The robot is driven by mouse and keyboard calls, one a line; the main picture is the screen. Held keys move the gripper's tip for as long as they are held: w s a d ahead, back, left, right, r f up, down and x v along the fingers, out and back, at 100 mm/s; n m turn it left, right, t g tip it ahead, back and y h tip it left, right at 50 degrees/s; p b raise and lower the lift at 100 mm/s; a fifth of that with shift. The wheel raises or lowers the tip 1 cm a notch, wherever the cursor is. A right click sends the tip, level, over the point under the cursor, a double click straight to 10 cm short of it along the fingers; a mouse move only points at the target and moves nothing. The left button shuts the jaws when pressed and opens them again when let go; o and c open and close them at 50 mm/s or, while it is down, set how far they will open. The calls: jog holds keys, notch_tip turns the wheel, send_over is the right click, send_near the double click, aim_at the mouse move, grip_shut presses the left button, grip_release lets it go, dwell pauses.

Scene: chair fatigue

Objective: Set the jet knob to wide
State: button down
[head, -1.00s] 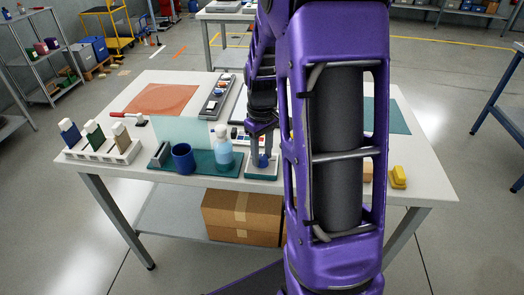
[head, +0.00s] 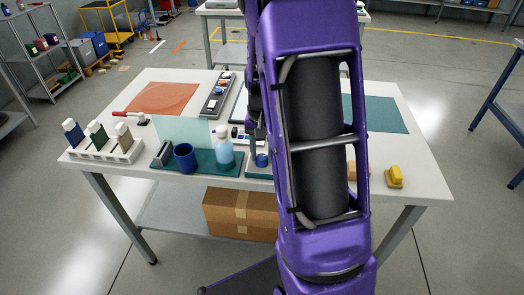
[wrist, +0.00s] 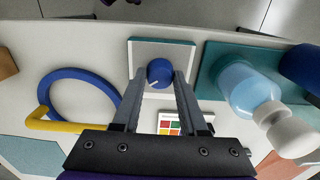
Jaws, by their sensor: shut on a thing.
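The jet knob is a round blue knob (wrist: 159,72) with a short white mark, set on a white plate with a teal edge (wrist: 158,48). In the wrist view the mark points down and to the left. My gripper (wrist: 160,79) has its two fingers on either side of the knob and is shut on it. In the head view the knob (head: 262,160) shows near the table's front edge, partly hidden by my arm. I cannot read any setting labels on the plate.
A teal mat (wrist: 213,72) beside the knob plate holds a pale blue bottle (wrist: 240,88) and a blue cup (head: 184,157). A blue ring (wrist: 48,88), a yellow piece (wrist: 60,123) and a coloured card (wrist: 176,124) lie near. A yellow object (head: 394,177) sits right.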

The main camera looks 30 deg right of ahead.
aim_at(261, 156)
jog(key=shift+m, duration=0.6)
jog(key=shift+c, duration=2.2)
grip_release()
jog(key=shift+r, duration=0.1)
notch_tip(261, 156, up, 17)
jog(key=p, duration=0.2)
jog(key=shift+r+p, duration=0.15)
jog(key=shift+p, duration=0.15)
